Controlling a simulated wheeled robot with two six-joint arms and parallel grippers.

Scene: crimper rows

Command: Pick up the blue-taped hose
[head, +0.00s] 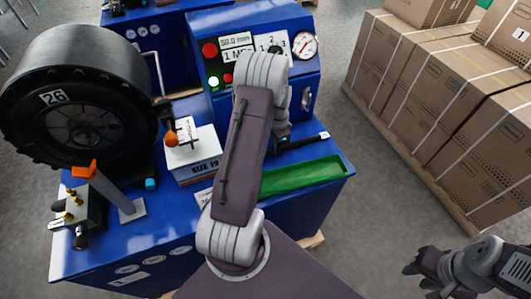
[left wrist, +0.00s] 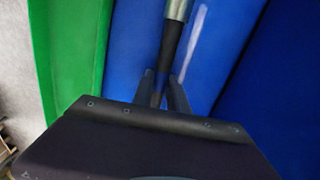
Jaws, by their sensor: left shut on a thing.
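A dark hose (head: 303,141) with a pale metal end shows in the head view, behind the green tray at the right of the blue bench. In the left wrist view the hose (left wrist: 169,48) runs up from the fingers to a silver fitting (left wrist: 178,9). My left gripper (left wrist: 164,92) is shut around it; its fingers are partly hidden in the head view. A bluish tint shows near the fingers, but the tape is not clear. Whether the hose touches the bench cannot be told. My right gripper (head: 415,262) is empty and looks open, off the bench at lower right.
The green tray (head: 300,176) lies at the bench's right front. A crimper with a big black wheel (head: 75,95) stands left. A white "SIZE 19" block (head: 194,160) and a gauge panel (head: 262,50) are near my left arm. Cartons (head: 440,90) stand right, across open floor.

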